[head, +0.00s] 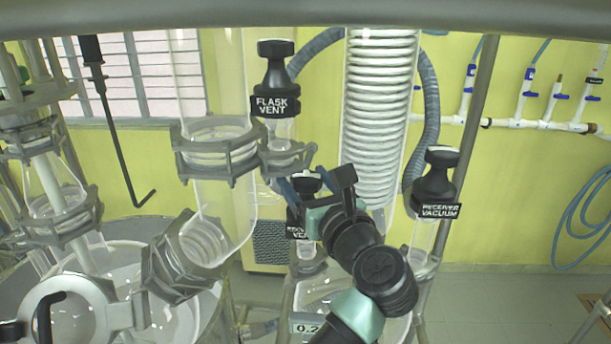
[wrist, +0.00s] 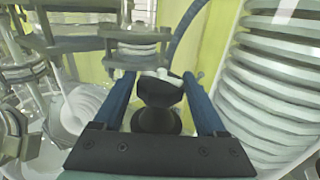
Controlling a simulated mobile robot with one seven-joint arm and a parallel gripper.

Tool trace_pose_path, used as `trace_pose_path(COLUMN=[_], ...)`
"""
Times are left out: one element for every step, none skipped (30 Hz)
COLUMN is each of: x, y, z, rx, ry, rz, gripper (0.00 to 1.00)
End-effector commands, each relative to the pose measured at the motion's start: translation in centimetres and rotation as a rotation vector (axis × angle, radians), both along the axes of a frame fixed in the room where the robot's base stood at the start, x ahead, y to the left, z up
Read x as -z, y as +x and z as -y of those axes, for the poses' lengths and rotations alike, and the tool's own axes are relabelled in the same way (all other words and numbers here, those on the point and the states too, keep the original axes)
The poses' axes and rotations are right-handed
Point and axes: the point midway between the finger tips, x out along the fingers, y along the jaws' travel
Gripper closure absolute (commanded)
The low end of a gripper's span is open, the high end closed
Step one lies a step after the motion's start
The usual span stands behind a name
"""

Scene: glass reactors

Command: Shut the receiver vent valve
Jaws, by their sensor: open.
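The receiver vent valve has a black knob (head: 304,183) with a partly hidden label reading something like "...VENT", standing on a glass neck left of the coil condenser. My gripper (head: 310,190) is at this knob in the head view and covers much of it. In the wrist view the black knob (wrist: 159,92) stands between the two blue fingers of my gripper (wrist: 158,84). The fingers are open, one on each side, with a visible gap to the knob. Whether the valve is open or shut cannot be told.
The flask vent valve (head: 275,80) stands above and left, the receiver vacuum valve (head: 437,185) to the right. The glass coil condenser (head: 378,110) is close behind my arm. Metal clamps (head: 215,150) and glass joints crowd the left side.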

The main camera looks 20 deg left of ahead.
Motion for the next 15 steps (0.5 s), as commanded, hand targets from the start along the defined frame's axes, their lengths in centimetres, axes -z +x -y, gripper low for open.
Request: trace_pose_path(x=[0.02, 0.02, 0.02, 0.02, 0.02, 0.01, 0.01, 0.01, 0.01, 0.01, 0.01, 0.01, 0.01, 0.01, 0.02], y=[0.0, 0.0, 0.0, -0.01, -0.01, -0.02, -0.02, -0.02, -0.02, -0.02, -0.02, -0.02, -0.03, -0.02, -0.03], z=[0.0, 0.0, 0.01, 0.02, 0.02, 0.03, 0.03, 0.03, 0.03, 0.03, 0.03, 0.03, 0.04, 0.05, 0.04], rx=[0.0, 0.0, 0.0, 0.0, 0.0, 0.0, 0.0, 0.0, 0.0, 0.0, 0.0, 0.0, 0.0, 0.0, 0.0], ry=[0.0, 0.0, 0.0, 0.0, 0.0, 0.0, 0.0, 0.0, 0.0, 0.0, 0.0, 0.0, 0.0, 0.0, 0.0], rz=[0.0, 0.0, 0.0, 0.0, 0.0, 0.0, 0.0, 0.0, 0.0, 0.0, 0.0, 0.0, 0.0, 0.0, 0.0], gripper=[0.26, 0.26, 0.26, 0.26, 0.3, 0.37, 0.42, 0.48, 0.55, 0.6, 0.66, 0.73, 0.78, 0.84, 0.91])
